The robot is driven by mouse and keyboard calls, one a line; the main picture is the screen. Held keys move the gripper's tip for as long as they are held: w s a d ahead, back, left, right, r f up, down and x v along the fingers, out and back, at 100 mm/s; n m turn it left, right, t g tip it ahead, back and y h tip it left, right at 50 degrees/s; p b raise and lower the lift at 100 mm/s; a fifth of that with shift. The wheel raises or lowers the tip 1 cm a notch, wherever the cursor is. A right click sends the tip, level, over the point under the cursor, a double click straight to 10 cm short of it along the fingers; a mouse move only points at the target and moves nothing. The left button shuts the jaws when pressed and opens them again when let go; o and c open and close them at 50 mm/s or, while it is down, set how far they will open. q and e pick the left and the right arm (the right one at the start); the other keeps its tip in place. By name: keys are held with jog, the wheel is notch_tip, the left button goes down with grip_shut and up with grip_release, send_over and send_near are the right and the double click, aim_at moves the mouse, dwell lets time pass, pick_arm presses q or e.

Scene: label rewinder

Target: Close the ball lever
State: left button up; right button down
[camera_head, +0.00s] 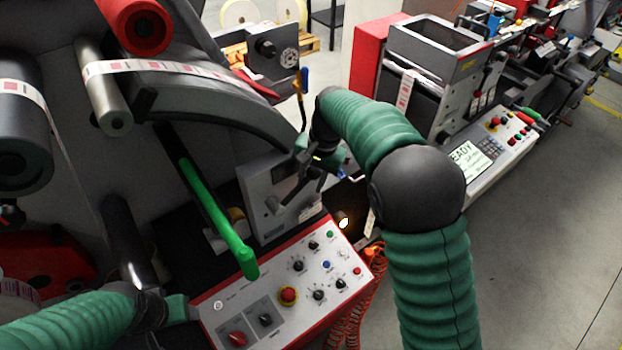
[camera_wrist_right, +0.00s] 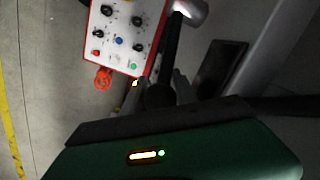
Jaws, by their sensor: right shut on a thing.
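My right gripper (camera_head: 318,160) is at the grey metal block (camera_head: 278,196) behind the control panel, partly hidden by its own wrist. In the right wrist view, a dark rounded knob (camera_wrist_right: 159,96), which looks like the ball of the ball lever, sits between the fingers of this gripper, which is shut on it.
The red-edged control panel (camera_head: 328,266) with knobs and a red stop button lies just in front. A bright green bar (camera_head: 213,215) slopes down to it. Rollers (camera_head: 103,87) with label web stand at left. Orange coiled hose (camera_head: 352,318) hangs beside my right arm. Floor at right is clear.

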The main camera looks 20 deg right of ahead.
jog(key=shift+w+d, duration=0.1)
jog(key=shift+d, duration=0.05)
dwell(0.5)
notch_tip(320, 180, down, 10)
jog(key=a+m+g+y+b, duration=0.1)
jog(key=g+y+b, duration=0.1)
jog(key=y, duration=0.8)
jog(key=shift+s+a+g, duration=0.3)
jog(key=shift+g, duration=0.3)
jog(key=c, duration=1.4)
grip_release()
jog(key=shift+c, duration=0.2)
jog(key=o, duration=0.4)
jog(key=shift+f, duration=0.1)
jog(key=shift+o, duration=0.2)
jog(key=shift+d, duration=0.1)
